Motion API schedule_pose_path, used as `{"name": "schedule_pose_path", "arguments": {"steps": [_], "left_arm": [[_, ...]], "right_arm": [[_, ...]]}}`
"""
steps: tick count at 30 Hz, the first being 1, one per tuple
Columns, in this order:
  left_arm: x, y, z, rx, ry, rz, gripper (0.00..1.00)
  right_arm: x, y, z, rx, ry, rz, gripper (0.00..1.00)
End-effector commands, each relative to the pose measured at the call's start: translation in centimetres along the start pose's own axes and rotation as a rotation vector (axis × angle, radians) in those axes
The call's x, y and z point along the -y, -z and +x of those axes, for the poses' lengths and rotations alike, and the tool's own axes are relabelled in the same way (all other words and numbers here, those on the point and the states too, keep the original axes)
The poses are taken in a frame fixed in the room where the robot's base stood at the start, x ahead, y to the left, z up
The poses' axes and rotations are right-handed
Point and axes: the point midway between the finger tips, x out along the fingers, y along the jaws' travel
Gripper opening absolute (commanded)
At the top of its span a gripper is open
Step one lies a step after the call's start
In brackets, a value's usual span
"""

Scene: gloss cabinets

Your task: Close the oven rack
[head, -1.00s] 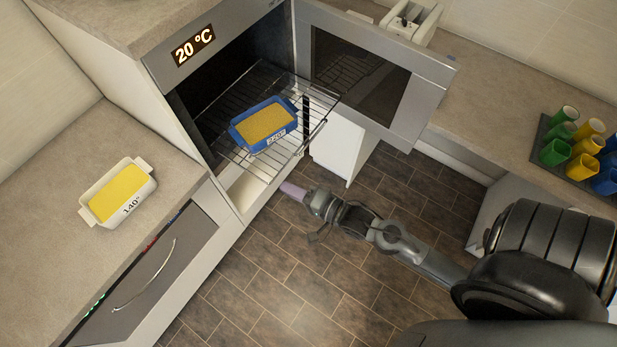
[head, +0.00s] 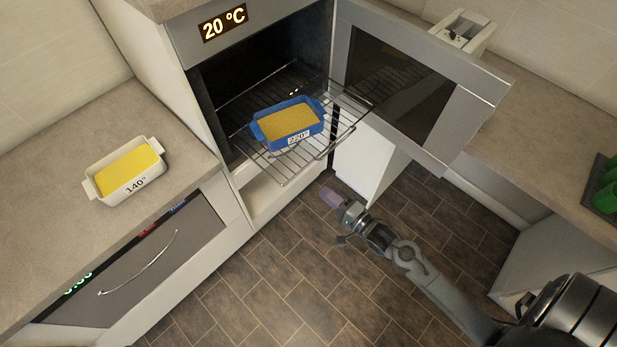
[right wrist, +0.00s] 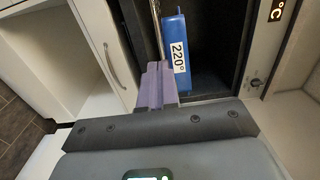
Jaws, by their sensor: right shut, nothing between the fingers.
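The oven rack (head: 268,160) is a wire grid pulled partway out of the open oven (head: 222,97). A blue dish (head: 306,132) marked 220° with yellow-brown contents sits on it. The dish also shows in the right wrist view (right wrist: 176,48), beyond the fingers. The oven door (head: 430,85) stands open to the right. My right gripper (head: 328,193) is shut and empty, in front of and below the rack's front edge in the head view. Its purple fingers (right wrist: 157,84) are together in the right wrist view. My left gripper is not in view.
A white dish (head: 125,172) marked 140° stands on the left counter (head: 65,150). Green cups (head: 607,185) stand on a tray at the right. The floor before the oven is clear.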

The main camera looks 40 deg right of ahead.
Motion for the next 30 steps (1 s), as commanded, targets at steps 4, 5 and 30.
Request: {"name": "schedule_pose_path", "arguments": {"steps": [4,5,30], "left_arm": [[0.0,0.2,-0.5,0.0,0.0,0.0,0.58],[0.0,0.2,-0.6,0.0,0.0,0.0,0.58],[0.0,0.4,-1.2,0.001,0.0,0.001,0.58]], "right_arm": [[0.2,0.0,3.0,-0.001,0.001,-0.001,0.0],[0.2,0.0,3.5,-0.001,0.001,-0.001,0.0],[0.0,0.0,8.1,-0.001,-0.001,-0.001,0.0]]}}
